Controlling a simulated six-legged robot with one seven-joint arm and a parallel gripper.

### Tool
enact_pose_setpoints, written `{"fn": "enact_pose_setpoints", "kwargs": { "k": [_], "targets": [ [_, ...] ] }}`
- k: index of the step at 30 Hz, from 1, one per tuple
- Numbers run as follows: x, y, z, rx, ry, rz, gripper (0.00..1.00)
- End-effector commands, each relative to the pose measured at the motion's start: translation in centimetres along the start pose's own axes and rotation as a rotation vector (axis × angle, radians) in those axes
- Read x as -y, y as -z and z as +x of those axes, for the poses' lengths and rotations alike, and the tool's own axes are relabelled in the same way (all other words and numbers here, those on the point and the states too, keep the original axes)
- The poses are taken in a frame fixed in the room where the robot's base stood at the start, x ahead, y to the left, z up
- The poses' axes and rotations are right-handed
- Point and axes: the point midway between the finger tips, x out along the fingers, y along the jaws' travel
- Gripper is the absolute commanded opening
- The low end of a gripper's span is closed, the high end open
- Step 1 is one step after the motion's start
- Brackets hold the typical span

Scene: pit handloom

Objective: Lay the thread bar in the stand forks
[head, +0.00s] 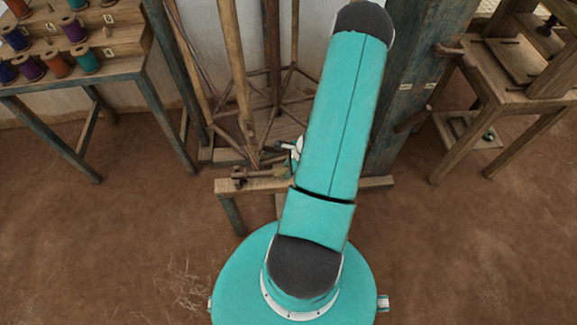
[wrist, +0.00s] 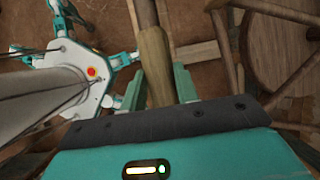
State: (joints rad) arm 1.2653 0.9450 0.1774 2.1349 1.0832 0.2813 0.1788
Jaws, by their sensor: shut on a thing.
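The thread bar, a brown wooden rod (wrist: 154,60), runs between the two teal fingers of my gripper (wrist: 158,88) in the wrist view. The fingers are shut on it. In the head view a short brown rod (head: 262,166), which looks like this bar, lies just above the left part of a low wooden stand (head: 226,187). I cannot tell whether it touches the stand. My gripper (head: 290,150) is mostly hidden behind my arm there. The fork slots are too small to make out, and the stand's middle is covered by my arm.
A spool rack (head: 100,52) with coloured spools stands at left. Upright wooden poles (head: 233,60) rise behind the stand, beside a blue-grey post (head: 402,100). A wooden bench (head: 505,90) is at right. A curved wooden frame (wrist: 262,70) shows in the wrist view. The earthen floor at front is mostly clear.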

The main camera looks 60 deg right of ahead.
Motion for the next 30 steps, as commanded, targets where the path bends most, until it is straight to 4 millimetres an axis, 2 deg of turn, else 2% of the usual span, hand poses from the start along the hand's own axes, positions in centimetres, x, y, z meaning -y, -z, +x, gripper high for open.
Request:
{"fn": "enact_pose_setpoints", "kwargs": {
  "k": [12,13,16,17,26,30],
  "targets": [
    [0.0,0.1,0.4,0.000,0.000,0.000,0.01],
    [0.0,0.1,0.4,0.000,0.000,0.000,0.32],
    [0.0,0.1,0.4,0.000,0.000,0.000,0.52],
    [0.0,0.1,0.4,0.000,0.000,0.000,0.56],
    [0.0,0.2,0.3,0.000,0.000,0.000,0.56],
    [0.0,0.2,-0.6,-0.001,0.001,-0.002,0.56]
  ]
}}
